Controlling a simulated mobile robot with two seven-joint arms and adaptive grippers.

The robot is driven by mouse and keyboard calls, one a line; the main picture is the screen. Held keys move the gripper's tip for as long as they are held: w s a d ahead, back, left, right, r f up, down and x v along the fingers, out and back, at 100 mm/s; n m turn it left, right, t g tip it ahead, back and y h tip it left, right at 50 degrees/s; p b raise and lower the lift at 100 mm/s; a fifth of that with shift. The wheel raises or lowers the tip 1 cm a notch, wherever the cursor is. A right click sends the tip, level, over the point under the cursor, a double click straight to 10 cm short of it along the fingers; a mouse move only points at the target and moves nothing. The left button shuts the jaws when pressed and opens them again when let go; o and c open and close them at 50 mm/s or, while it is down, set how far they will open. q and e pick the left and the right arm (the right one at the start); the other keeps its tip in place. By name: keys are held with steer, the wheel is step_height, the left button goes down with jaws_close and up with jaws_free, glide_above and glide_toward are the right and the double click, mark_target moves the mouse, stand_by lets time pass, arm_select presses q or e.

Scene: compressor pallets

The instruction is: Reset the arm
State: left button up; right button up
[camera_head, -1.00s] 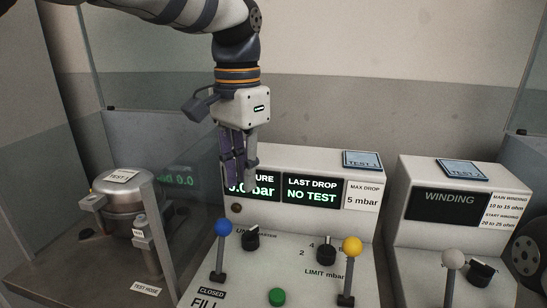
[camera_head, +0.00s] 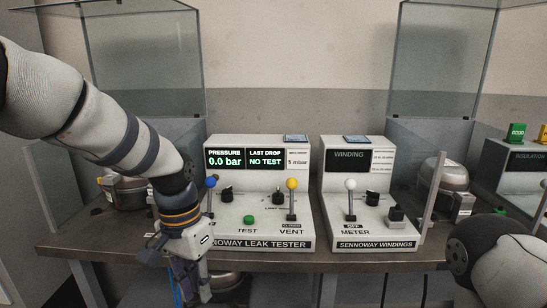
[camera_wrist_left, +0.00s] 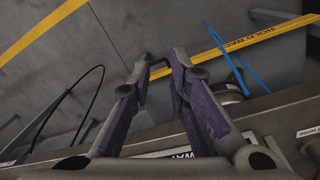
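My left arm comes in from the left in the head view. Its gripper (camera_head: 190,288) points down in front of the bench's front edge, below the leak tester (camera_head: 262,229). In the left wrist view the two fingers (camera_wrist_left: 164,62) stand apart with a gap between their tips, and no held object shows. A small dark hooked shape shows in that gap; I cannot tell what it is. A rounded part of my right arm (camera_head: 505,270) shows at the bottom right of the head view, but its gripper is out of view.
The bench (camera_head: 300,262) carries the leak tester with its levers, the windings tester (camera_head: 370,228) and compressors at left (camera_head: 127,192) and right (camera_head: 450,176). Glass panels (camera_head: 140,45) stand behind. In the left wrist view, a blue cable (camera_wrist_left: 226,60) and yellow floor stripe (camera_wrist_left: 235,45) lie beyond the fingers.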

arm_select(q)
steer(key=s+a+f+n, duration=0.3)
steer(key=s+f, duration=1.2)
steer(key=f, duration=0.4)
steer(key=s+a+f+n, duration=0.1)
steer(key=s+a+f, duration=0.1)
steer(key=s, duration=0.8)
steer(key=s+a+f+n, duration=0.1)
steer(key=s+a+f, duration=0.1)
steer(key=s, duration=0.7)
steer(key=shift+s+a+f+n+g+y, duration=0.25)
steer(key=shift+s+a+n+g+y, duration=0.15)
steer(key=shift+a, duration=0.45)
